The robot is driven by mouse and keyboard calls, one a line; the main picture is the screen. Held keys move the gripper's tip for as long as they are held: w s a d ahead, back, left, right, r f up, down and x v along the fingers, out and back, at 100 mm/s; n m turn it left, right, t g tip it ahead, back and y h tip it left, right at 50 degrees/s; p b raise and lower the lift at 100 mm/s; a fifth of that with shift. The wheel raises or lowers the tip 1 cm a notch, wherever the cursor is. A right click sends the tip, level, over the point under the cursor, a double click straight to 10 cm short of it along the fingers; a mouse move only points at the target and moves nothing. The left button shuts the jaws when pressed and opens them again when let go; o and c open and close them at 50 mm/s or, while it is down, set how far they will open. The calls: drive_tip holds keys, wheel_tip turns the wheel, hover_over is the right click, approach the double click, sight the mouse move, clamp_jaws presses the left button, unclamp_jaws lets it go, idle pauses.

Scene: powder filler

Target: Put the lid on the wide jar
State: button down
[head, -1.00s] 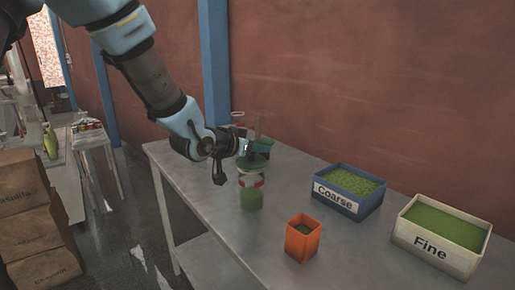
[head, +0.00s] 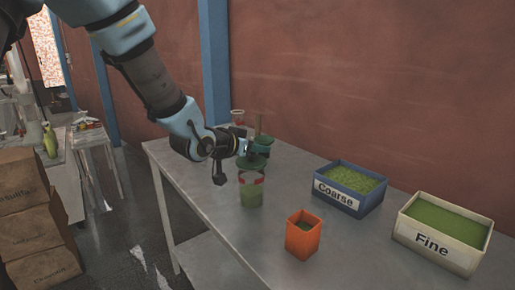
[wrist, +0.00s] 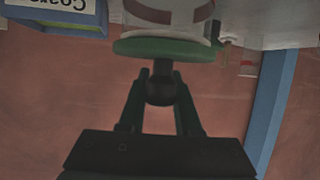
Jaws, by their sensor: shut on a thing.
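The green lid (head: 252,162) has a dark knob (wrist: 160,90). My gripper (wrist: 160,84) is shut on this knob and holds the lid with its flat side down. The wide clear jar (head: 251,191) stands on the table with green powder and a red band. The lid is over the jar's mouth in the head view. In the upside-down wrist view the lid (wrist: 165,49) sits against or very near the jar (wrist: 168,17). I cannot tell whether the lid touches the rim.
An orange cup (head: 303,236) stands in front right on the grey table (head: 205,186). A blue Coarse bin (head: 338,198) and a cream Fine bin (head: 432,243) stand at the right. Another clear container (head: 238,117) stands behind my gripper. The front left of the table is clear.

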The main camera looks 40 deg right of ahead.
drive_tip(key=c, duration=0.5)
unclamp_jaws()
drive_tip(key=shift+a, duration=0.1)
drive_tip(key=b+v, duration=0.1)
drive_tip(key=v, duration=0.9)
drive_tip(key=shift+s+a+r, duration=0.1)
drive_tip(key=shift+a+r, duration=0.05)
drive_tip(key=shift+a, duration=0.15)
drive_tip(key=w+a+f+n+t+y, duration=0.1)
drive_tip(key=w+a+f+n+y, duration=0.25)
drive_tip(key=a, duration=0.35)
drive_tip(key=w+a+f+n+t+y, duration=0.2)
drive_tip(key=w+a, duration=0.3)
drive_tip(key=a, duration=0.3)
drive_tip(key=w+a+f+n+t+y, duration=0.1)
drive_tip(key=w+a+f+n+y, duration=0.15)
drive_tip(key=w+a, duration=0.35)
drive_tip(key=s+a+f+n+g+y, duration=0.1)
drive_tip(key=s+a+n, duration=0.1)
drive_tip(key=a, duration=0.5)
drive_tip(key=s+a+f+n+g+y, duration=0.2)
drive_tip(key=s+a, duration=0.2)
drive_tip(key=a, duration=0.3)
drive_tip(key=s+a+f+n+g+y, duration=0.1)
drive_tip(key=s+a+n+g+y, duration=0.1)
drive_tip(key=a, duration=0.5)
drive_tip(key=shift+s+f, duration=0.35)
drive_tip(key=shift+s, duration=0.1)
